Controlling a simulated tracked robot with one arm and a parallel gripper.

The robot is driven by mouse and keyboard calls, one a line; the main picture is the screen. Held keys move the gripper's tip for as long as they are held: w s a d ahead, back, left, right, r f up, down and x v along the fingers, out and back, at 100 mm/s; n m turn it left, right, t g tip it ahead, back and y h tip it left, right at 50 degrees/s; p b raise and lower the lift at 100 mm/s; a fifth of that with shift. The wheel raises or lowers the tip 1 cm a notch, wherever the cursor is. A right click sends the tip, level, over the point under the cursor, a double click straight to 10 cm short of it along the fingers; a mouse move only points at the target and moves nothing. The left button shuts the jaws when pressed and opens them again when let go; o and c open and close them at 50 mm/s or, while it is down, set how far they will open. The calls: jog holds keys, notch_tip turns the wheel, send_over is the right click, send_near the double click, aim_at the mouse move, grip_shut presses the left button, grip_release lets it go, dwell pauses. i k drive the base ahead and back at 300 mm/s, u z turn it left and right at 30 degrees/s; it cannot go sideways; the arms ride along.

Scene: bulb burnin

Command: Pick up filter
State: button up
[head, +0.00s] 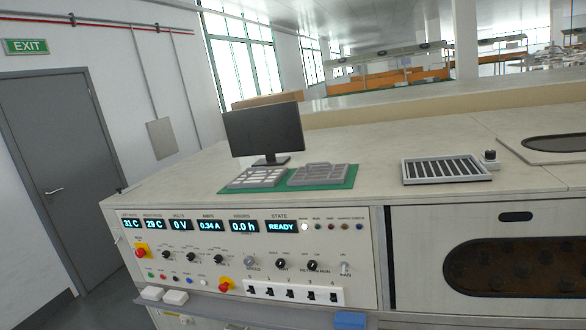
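No part is labelled as a filter, and I cannot tell for sure which thing it is. A light grey frame with dark slats (445,170) lies flat on the bench top at the right.
A black monitor (264,131) stands behind the mat. A small knobbed block (490,158) stands beside the slatted frame. Below is a control panel (240,256) reading READY. A dark oval window (520,266) is at lower right. A grey door (62,165) is at left.

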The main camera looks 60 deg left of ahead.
aim_at(258, 178)
jog(key=u, duration=0.05)
jog(key=i, duration=2.3)
jog(key=u, duration=3.3)
jog(key=i, duration=1)
jog(key=u, duration=0.05)
